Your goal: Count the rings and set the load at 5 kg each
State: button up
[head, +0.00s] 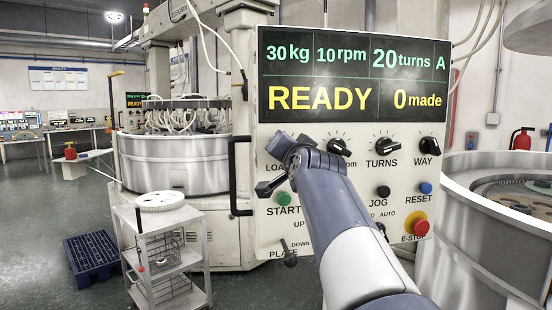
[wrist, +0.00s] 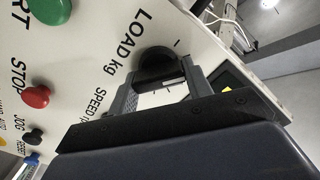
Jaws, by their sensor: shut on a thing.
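The control panel (head: 258,225) faces me, with a display (head: 355,82) reading 30 kg, 10 rpm, 20 turns A, READY and 0 made. My gripper (head: 281,158) is at the panel's LOAD position. In the wrist view my gripper (wrist: 160,80) is shut on the black LOAD knob (wrist: 157,64), one finger on each side. In the head view the arm hides most of that knob and part of its label. A round machine (head: 470,230) stands at the right; only part of its plate (head: 518,190) shows, and I cannot count rings there.
The panel also holds a TURNS knob (head: 383,143), a WAY knob (head: 427,145), a green START button (head: 284,199) and a red E-STOP (head: 421,227). A cart (head: 165,222) with a white toothed disc (head: 160,200) stands left. A blue pallet (head: 92,256) lies on the floor.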

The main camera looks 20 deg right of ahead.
jog(key=shift+f+n+b, duration=0.15)
jog(key=shift+n+b, duration=0.15)
jog(key=shift+n, duration=0.2)
jog(key=shift+c, duration=0.2)
jog(key=shift+o, duration=0.2)
jog(key=o, duration=1)
jog(key=shift+c, duration=0.2)
jog(key=b+v, duration=0.2)
jog(key=v, duration=0.8)
jog(key=shift+s+a, duration=0.15)
jog(key=shift+s, duration=0.2)
jog(key=p+x, duration=0.2)
jog(key=x, duration=0.8)
jog(key=shift+w+r, duration=0.2)
jog(key=shift+w, duration=0.2)
